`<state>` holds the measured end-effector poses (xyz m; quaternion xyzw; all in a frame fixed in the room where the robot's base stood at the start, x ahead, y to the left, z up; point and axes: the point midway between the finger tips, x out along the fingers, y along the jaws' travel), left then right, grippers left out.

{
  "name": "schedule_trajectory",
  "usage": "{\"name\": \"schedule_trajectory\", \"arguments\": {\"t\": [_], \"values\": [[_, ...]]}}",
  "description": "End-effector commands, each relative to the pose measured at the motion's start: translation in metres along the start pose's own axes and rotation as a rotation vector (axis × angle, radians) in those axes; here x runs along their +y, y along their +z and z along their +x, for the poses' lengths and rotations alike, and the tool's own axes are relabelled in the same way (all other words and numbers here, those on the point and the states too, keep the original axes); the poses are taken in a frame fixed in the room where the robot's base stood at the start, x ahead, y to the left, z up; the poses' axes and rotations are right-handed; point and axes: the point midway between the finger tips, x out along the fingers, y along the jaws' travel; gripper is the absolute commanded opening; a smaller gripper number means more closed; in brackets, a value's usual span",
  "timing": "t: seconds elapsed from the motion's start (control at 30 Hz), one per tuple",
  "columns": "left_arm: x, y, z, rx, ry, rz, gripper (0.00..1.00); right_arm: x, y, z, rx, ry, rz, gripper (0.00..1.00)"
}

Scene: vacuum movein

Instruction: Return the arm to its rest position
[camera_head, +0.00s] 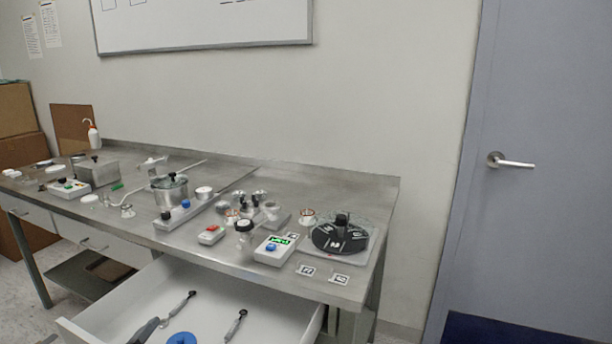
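Neither of my grippers shows clearly in the head view, and I see no arm reaching over the table. A steel table (330,178) runs along the wall with lab equipment on it. Its white drawer (262,301) stands open at the bottom. Inside lie two slim tools with dark ends, the left one (178,308) and the right one (236,326). A blue round piece (181,338) and a dark grey elongated piece (144,331) are cut off by the bottom edge; I cannot tell what the grey piece is.
A black numbered disc (340,236) sits on a plate at the table's right end. A controller with a green display (277,249), a metal pot (170,190) and a steel box (97,171) stand further left. A grey door (545,220) is at right, above a dark blue surface (500,330).

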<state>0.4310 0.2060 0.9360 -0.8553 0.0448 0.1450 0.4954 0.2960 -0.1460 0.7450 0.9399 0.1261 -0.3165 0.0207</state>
Motion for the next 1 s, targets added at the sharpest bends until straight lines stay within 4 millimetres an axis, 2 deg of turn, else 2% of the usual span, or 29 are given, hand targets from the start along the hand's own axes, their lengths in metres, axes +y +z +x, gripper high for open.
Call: {"name": "schedule_trajectory", "arguments": {"t": [0.03,0.1,0.2,0.4,0.67,1.0], "values": [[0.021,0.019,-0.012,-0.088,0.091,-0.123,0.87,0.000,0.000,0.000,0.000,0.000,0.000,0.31],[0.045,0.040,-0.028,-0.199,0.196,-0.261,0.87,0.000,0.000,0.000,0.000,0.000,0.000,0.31],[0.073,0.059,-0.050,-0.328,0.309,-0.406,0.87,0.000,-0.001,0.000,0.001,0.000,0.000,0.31],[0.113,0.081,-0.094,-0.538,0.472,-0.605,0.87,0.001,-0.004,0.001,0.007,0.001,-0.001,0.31],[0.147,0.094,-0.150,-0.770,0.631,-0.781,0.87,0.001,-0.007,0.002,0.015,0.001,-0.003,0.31],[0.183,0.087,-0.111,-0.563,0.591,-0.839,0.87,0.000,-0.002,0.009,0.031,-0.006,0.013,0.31]]}}
